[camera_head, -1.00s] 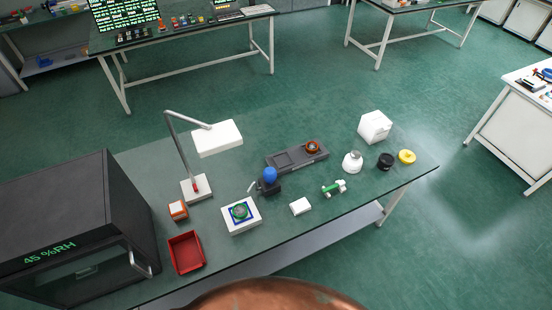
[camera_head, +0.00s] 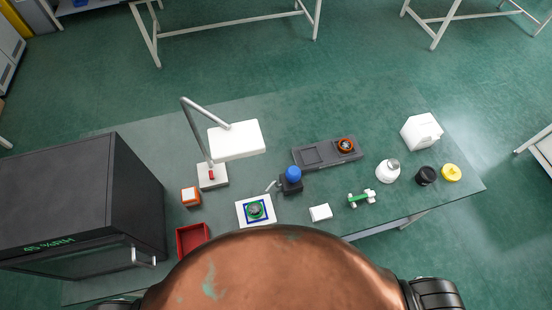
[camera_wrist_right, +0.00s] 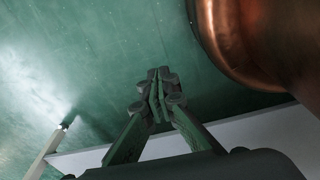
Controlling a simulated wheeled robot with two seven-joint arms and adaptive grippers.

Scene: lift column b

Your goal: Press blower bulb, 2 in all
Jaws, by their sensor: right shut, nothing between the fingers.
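The blower bulb (camera_head: 293,174) is a blue ball on a small black base, standing near the middle of the table, with a thin pale nozzle at its left pointing toward a white square plate (camera_head: 241,212) with a round green part on it. In the right wrist view my right gripper (camera_wrist_right: 157,74) is shut and empty, over the green floor and beside my copper body, apart from the bulb. My left gripper is not in view.
The table (camera_head: 420,195) carries a white lamp (camera_head: 237,139) arching left of the bulb. Around it are a dark humidity cabinet (camera_head: 85,195), red tray (camera_head: 179,243), orange-fronted box (camera_head: 190,196), grey tray (camera_head: 326,155), white block (camera_head: 320,212), green-white part (camera_head: 361,198) and bottle (camera_head: 388,171).

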